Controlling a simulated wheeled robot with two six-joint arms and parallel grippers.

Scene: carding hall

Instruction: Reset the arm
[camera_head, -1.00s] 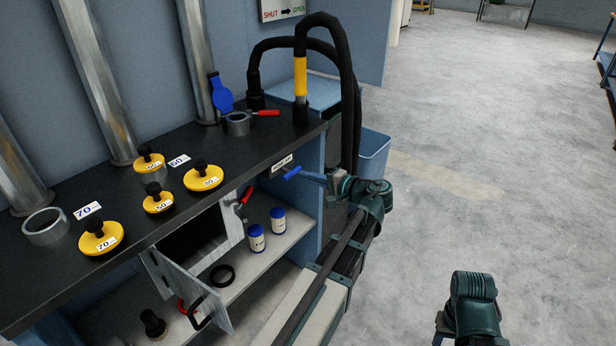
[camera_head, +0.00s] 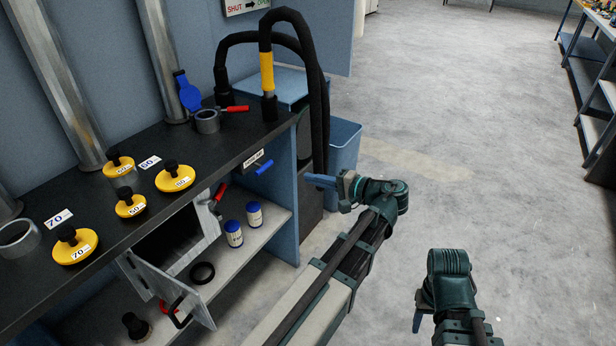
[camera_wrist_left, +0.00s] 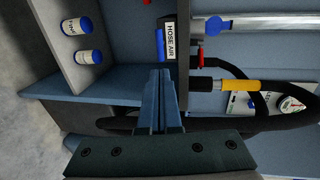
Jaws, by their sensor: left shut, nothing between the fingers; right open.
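My left gripper (camera_head: 312,181) is shut and empty. It is held out to the right of the bench, apart from the blue-handled valve (camera_head: 264,167) beside the hose air label (camera_head: 253,158). In the left wrist view the closed blue fingers (camera_wrist_left: 161,100) point toward the bench side, with the hose air label (camera_wrist_left: 170,40) beyond them. My right gripper (camera_head: 418,317) is low at the right over the floor, its blue finger pointing down. It is partly hidden by its own wrist.
The black worktop (camera_head: 130,220) carries several yellow-topped plugs. A cabinet door (camera_head: 172,292) stands open below it. Two blue-capped bottles (camera_head: 244,224) stand on the shelf. Black hoses (camera_head: 318,110) loop beside a blue bin (camera_head: 343,150).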

